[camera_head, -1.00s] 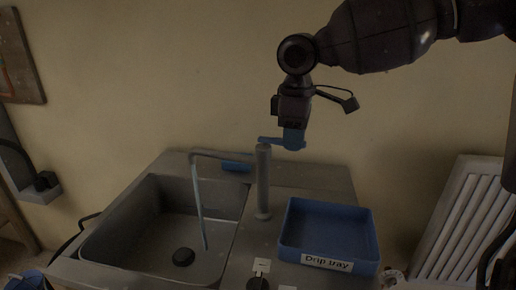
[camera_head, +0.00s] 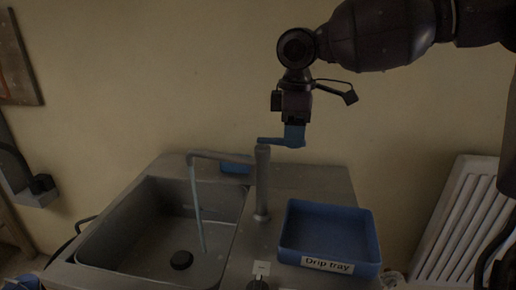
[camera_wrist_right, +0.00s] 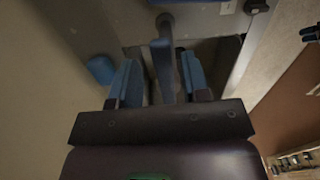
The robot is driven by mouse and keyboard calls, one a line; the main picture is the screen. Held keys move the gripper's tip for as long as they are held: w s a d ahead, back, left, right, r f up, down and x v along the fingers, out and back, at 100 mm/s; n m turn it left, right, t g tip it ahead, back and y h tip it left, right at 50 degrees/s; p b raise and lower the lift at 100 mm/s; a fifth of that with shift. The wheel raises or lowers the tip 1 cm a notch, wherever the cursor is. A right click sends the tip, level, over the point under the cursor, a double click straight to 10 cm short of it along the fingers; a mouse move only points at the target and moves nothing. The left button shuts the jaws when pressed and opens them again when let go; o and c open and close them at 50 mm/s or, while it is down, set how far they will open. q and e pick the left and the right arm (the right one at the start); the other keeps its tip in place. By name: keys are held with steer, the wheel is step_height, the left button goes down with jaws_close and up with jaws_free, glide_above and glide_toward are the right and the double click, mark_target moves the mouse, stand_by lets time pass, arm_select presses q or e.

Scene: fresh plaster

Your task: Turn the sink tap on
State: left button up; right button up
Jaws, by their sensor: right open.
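The grey sink tap (camera_head: 262,185) stands upright beside the basin, its spout (camera_head: 222,156) reaching left over it. A thin bluish stream of water (camera_head: 197,215) runs from the spout down toward the dark drain (camera_head: 182,260). My right gripper (camera_head: 294,138) is just above and right of the tap top. In the right wrist view my right gripper (camera_wrist_right: 160,85) is open, with the blue lever (camera_wrist_right: 162,68) between its two blue fingers. Whether a finger touches it I cannot tell. My left gripper is not in view.
The grey basin (camera_head: 130,195) is left of the tap. A blue drip tray (camera_head: 371,240) stands on the counter to the right. A small blue block (camera_head: 236,167) lies behind the spout. A white slatted rack (camera_head: 462,220) leans at the right. The wall is close behind.

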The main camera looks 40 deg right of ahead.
step_height(320, 180, up, 3)
steer(key=shift+f, duration=0.1)
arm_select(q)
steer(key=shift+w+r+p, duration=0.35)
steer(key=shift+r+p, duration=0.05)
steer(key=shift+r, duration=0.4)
arm_select(e)
step_height(320, 180, up, 8)
steer(key=shift+r, duration=0.2)
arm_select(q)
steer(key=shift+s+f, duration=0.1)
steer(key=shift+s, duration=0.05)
